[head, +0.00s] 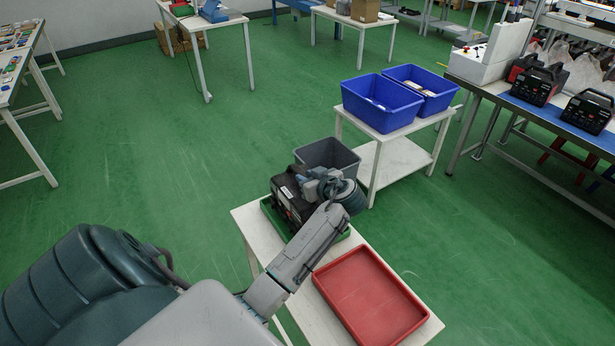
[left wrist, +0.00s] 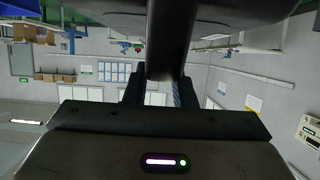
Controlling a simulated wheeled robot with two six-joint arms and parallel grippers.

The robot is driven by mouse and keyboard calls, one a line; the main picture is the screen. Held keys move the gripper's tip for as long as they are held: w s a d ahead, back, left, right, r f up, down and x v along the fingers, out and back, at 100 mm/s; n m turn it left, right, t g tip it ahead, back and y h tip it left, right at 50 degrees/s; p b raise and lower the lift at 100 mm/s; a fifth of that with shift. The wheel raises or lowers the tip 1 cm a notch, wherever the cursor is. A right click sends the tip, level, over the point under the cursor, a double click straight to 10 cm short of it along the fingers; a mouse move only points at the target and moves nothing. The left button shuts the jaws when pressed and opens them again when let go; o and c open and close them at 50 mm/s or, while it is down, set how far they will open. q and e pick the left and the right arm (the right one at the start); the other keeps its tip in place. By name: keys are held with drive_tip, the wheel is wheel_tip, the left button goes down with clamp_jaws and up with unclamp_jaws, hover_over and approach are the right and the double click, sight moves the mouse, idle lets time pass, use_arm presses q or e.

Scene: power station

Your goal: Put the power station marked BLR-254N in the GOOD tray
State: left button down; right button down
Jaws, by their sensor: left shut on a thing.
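A black power station (head: 286,196) with light labels on its side is at the green tray (head: 269,212) on the white table. I cannot tell whether it rests on the tray floor or hangs just above it. Its marking is too small to read. My left gripper (head: 312,180) is over the power station and shut on it, partly hidden by my arm. In the left wrist view the fingers (left wrist: 160,92) close on a dark bar, likely the handle. My right gripper is not in view.
An empty red tray (head: 398,327) lies nearer on the same table. A grey bin (head: 343,154) stands just behind. Blue bins (head: 382,118) are on a white cart. More power stations (head: 533,84) stand on the right bench (head: 495,90). The green floor to the left is clear.

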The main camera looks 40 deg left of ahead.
use_arm(q)
drive_tip(key=shift+r, duration=0.1)
drive_tip(key=shift+f+b, duration=0.2)
drive_tip(key=shift+b, duration=0.15)
drive_tip(key=c, duration=1)
unclamp_jaws()
drive_tip(key=shift+s+d, duration=0.1)
drive_tip(key=shift+c, duration=0.2)
drive_tip(key=shift+o, duration=0.2)
drive_tip(key=shift+f, duration=0.1)
drive_tip(key=shift+d, duration=0.1)
